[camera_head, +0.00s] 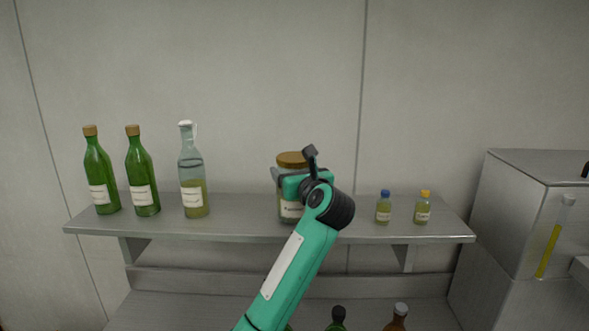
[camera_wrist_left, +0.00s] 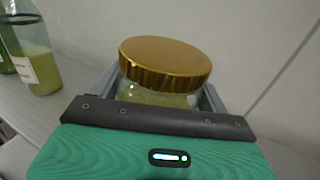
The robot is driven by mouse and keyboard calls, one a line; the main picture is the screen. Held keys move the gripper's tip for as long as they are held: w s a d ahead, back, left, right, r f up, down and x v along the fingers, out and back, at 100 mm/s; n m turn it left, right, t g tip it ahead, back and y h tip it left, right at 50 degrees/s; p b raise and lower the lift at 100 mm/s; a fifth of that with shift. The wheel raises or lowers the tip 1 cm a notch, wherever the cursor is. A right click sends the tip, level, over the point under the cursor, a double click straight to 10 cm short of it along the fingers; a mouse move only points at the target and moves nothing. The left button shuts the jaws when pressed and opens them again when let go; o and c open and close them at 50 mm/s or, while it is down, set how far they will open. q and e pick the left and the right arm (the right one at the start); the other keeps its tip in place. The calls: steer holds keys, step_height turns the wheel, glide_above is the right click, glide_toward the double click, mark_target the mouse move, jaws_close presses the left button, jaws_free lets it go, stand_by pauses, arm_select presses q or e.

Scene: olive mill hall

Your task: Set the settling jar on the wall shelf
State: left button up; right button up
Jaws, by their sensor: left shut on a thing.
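The settling jar (camera_head: 291,209) is a clear glass jar with a gold-brown lid and a white label. In the head view it is upright at the middle of the grey wall shelf (camera_head: 240,230), partly hidden by my left gripper (camera_head: 284,180). I cannot tell whether its base touches the shelf. In the left wrist view the jar's gold lid (camera_wrist_left: 165,62) rises between the fingers of my left gripper (camera_wrist_left: 160,92), which is shut on the jar. The shelf also shows in the left wrist view (camera_wrist_left: 40,125). My right gripper is not in view.
Two green bottles (camera_head: 100,178) and a clear stoppered bottle (camera_head: 192,180) stand on the shelf's left part. Two small vials, blue-capped (camera_head: 384,208) and yellow-capped (camera_head: 422,209), stand right of the jar. A steel cabinet (camera_head: 510,210) is at right. More bottles (camera_head: 397,318) stand below.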

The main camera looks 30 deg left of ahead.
arm_select(q)
steer(key=shift+d, duration=0.1)
steer(key=o, duration=1.7)
steer(key=shift+f, duration=0.1)
steer(key=o, duration=0.3)
steer(key=shift+o, duration=0.2)
steer(key=shift+s, duration=0.1)
steer(key=b+v, duration=0.6)
steer(key=v, duration=0.6)
